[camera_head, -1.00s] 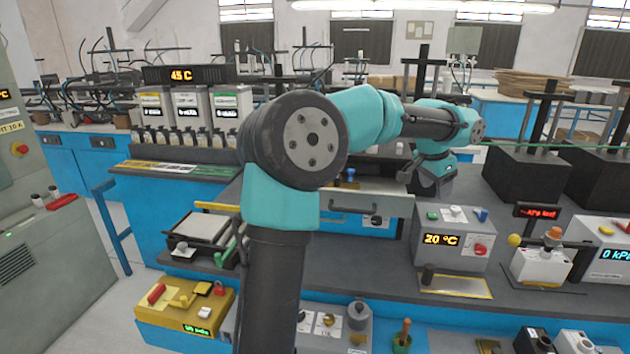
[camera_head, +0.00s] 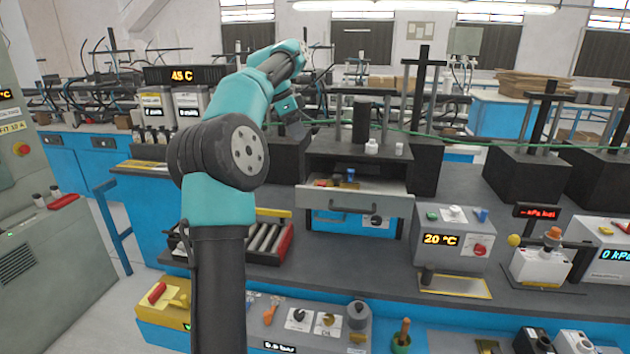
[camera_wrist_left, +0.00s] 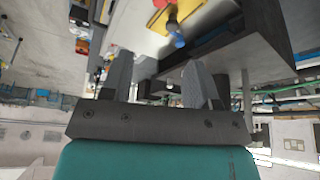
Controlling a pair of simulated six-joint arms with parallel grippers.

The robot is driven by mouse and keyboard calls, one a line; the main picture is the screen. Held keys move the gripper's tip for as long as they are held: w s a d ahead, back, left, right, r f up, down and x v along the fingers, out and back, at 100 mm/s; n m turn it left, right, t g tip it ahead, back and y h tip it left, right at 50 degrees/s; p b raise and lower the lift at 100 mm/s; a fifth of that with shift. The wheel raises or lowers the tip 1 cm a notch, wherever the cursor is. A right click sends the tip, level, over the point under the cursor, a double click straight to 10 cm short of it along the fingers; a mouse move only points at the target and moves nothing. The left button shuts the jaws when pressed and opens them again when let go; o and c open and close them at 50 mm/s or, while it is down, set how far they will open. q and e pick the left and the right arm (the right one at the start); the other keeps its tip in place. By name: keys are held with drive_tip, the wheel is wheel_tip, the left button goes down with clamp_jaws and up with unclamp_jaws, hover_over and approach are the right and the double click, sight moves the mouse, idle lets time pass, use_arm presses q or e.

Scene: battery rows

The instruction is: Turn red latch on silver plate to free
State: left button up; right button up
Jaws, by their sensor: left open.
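I cannot single out a red latch on a silver plate. Small red (camera_head: 322,183), yellow and blue (camera_head: 350,174) parts sit in the pulled-out pale drawer (camera_head: 395,193) at the middle of the bench. Red, yellow and blue (camera_wrist_left: 178,40) parts on a pale surface also show at the top of the left wrist view. My left gripper (camera_wrist_left: 158,80) is open and empty, its two grey fingers well apart. In the head view my left arm reaches up and back, left of the drawer; the fingers are not clear there. My right gripper is not in view.
A grey box reading 20 °C (camera_head: 441,240) with a red knob (camera_head: 480,250) stands right of the drawer. A roller tray (camera_head: 285,243) lies beside my arm. Bench right of that tray is clear.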

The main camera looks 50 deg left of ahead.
sight(321, 183)
use_arm(q)
drive_tip(key=x, duration=1.7)
drive_tip(key=shift+w+d+f, duration=0.1)
drive_tip(key=shift+w+f, duration=0.05)
drive_tip(key=c, duration=0.9)
